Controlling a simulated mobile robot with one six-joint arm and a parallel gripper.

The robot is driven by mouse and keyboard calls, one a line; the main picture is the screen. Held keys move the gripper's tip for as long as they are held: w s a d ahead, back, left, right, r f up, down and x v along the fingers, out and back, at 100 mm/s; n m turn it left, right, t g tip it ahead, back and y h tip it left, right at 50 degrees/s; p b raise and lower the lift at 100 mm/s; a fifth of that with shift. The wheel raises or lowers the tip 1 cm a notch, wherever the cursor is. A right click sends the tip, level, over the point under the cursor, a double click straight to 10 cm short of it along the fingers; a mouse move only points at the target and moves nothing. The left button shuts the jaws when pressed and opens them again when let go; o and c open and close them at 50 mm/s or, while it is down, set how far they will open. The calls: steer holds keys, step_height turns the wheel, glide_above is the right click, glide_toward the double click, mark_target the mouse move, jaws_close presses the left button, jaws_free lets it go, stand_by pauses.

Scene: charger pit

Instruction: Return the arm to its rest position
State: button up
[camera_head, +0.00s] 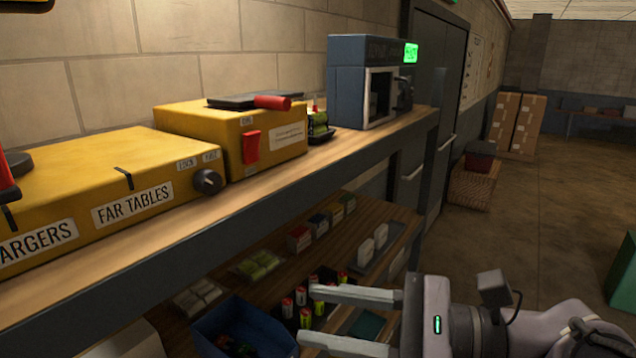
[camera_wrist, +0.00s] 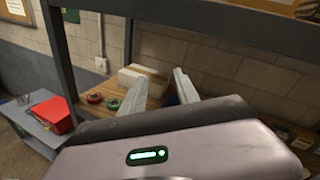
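My gripper (camera_head: 308,315) is at the bottom right of the head view, in front of the lower shelf. Its two pale fingers point left and stand apart with nothing held between them. In the wrist view my gripper (camera_wrist: 160,76) also shows its fingers spread. The forearm reaches in from the right edge of the head view. The rest position itself is not marked in either view.
The upper shelf (camera_head: 250,215) carries yellow boxes (camera_head: 110,200) and a blue machine (camera_head: 348,85). The lower shelf holds batteries (camera_head: 304,300), packs and a blue bin (camera_head: 240,325). A grey post (camera_wrist: 60,50) stands left in the wrist view. Open floor (camera_head: 550,215) lies right.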

steer(key=s+f+n+g+h+b, duration=0.1)
steer(key=s+f+n+h+b, duration=0.2)
steer(key=f, duration=0.7)
steer(key=s+f+n+g+h+b, duration=0.1)
steer(key=s+f+n+h+b, duration=0.15)
steer(key=f+b, duration=0.55)
steer(key=s+f+n+g+h+b, duration=0.2)
steer(key=s+f+h, duration=0.1)
steer(key=f, duration=0.9)
steer(key=w+d+f+n+t+h+b, duration=0.2)
steer(key=d+f+n+t+h+b, duration=0.2)
steer(key=d+f+n+h+b, duration=0.1)
step_height(320, 180, down, 4)
steer(key=d+h+b, duration=0.1)
steer(key=d+b, duration=0.1)
steer(key=b, duration=0.1)
steer(key=shift+w+b, duration=0.2)
steer(key=shift+b, duration=0.1)
